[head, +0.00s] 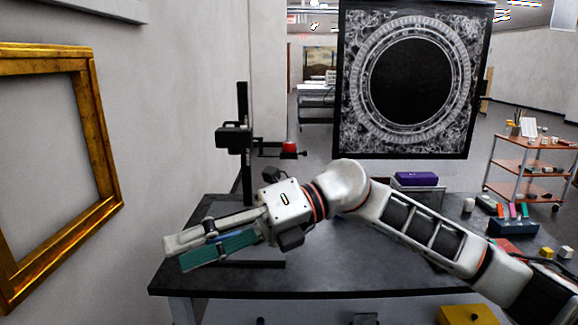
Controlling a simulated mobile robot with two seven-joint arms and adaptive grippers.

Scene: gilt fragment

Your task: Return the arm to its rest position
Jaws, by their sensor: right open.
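My right arm comes in from the right and reaches left across the dark table (330,280). My right gripper (176,253) is at its end, above the table's left part, pointing left. Its fingers are apart, one pale and one with a teal face, and I see nothing held between them. It is well clear of the gilt frame (108,205) on the left wall. My left gripper is not in view. The arm hides part of the tabletop.
A black stand (243,150) with a red-topped part (290,147) rises behind the gripper. A large ornate dark panel (405,80) stands behind the arm. A purple box (415,179) and a dark holder with coloured items (513,227) are at the right. A shelved cart (530,165) stands beyond.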

